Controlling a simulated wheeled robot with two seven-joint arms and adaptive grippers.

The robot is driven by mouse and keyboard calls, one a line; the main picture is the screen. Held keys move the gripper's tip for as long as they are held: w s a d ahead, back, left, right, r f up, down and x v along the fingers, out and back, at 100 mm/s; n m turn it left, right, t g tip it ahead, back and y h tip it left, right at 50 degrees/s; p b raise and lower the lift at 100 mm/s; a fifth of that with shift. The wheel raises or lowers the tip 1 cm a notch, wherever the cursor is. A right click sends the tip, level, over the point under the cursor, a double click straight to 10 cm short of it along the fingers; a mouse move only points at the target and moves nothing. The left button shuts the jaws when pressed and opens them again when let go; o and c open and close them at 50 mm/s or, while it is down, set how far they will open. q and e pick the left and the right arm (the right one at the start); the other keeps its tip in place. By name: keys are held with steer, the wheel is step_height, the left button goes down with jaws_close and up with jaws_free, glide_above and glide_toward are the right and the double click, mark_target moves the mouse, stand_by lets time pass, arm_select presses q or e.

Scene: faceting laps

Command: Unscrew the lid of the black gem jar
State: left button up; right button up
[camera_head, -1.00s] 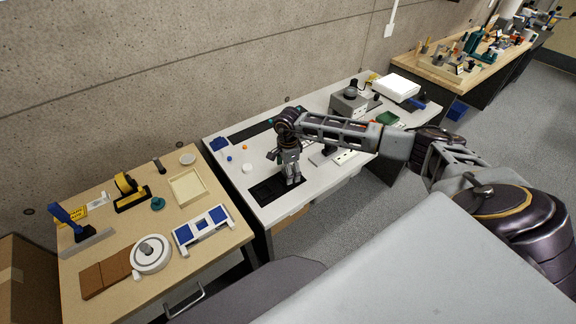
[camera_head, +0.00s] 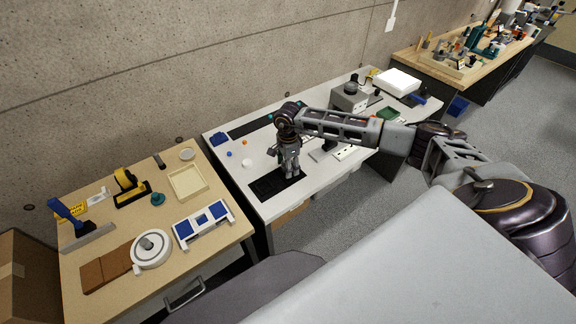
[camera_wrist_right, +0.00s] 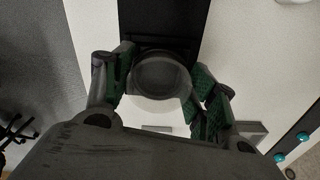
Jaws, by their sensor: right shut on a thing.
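My right gripper (camera_head: 290,176) points down over the black mat (camera_head: 264,190) on the white table. In the right wrist view, its green-padded fingers (camera_wrist_right: 160,88) stand on either side of a round, dark grey top, the lid of the gem jar (camera_wrist_right: 160,74). The gripper is shut on this lid. I cannot tell whether the lid is loose. My left gripper is not in view.
On the white table (camera_head: 236,178) lie a white round piece (camera_head: 247,163) and small coloured balls to the left, and a grey machine (camera_head: 348,97) behind. A wooden table (camera_head: 110,225) with tools stands at left. The table's front edge is close to the mat.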

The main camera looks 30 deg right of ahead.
steer(key=shift+n+b, duration=0.4)
steer(key=shift+n, duration=0.7)
steer(key=shift+n+b, duration=0.6)
steer(key=shift+n, duration=0.1)
steer(key=shift+s, duration=0.1)
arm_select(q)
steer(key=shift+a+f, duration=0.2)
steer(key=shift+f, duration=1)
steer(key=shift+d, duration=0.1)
arm_select(e)
steer(key=shift+n, duration=0.3)
